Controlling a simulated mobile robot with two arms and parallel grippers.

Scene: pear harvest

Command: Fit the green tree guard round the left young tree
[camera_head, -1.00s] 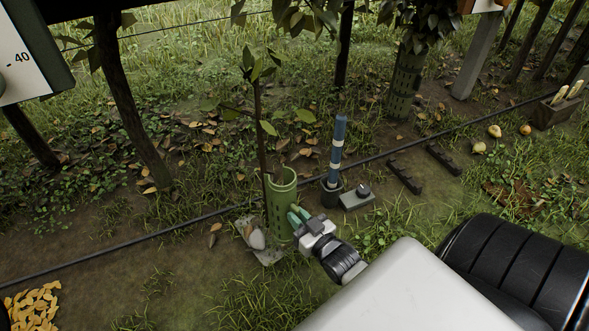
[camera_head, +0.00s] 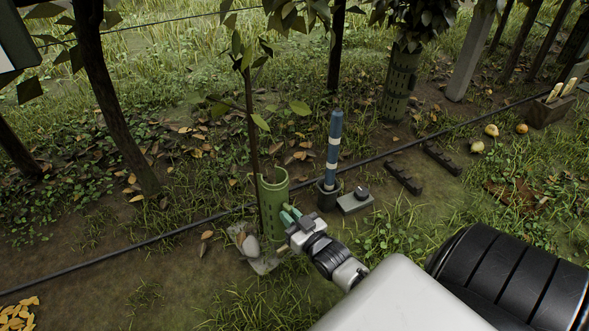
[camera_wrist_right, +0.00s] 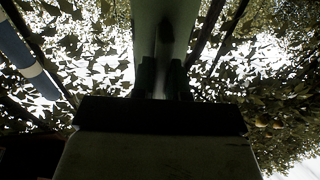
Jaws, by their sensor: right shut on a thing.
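The left young tree (camera_head: 250,115) has a thin dark stem with a few leaves. The green tree guard (camera_head: 273,205), an upright open-topped tube, stands at the foot of this stem. The stem runs down along the guard's left edge; I cannot tell whether it is inside or just beside it. My right gripper (camera_head: 290,216) is shut on the guard's right side, low down. In the right wrist view the guard (camera_wrist_right: 166,25) rises, dark and backlit, between the fingers (camera_wrist_right: 165,80). My left gripper is not in view.
A blue banded pole (camera_head: 333,150) stands in a dark cup, next to a grey box with a knob (camera_head: 355,199). A stone (camera_head: 250,246) lies by the guard. A black hose (camera_head: 150,241) crosses the ground behind. Another guarded tree (camera_head: 399,85) stands farther back.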

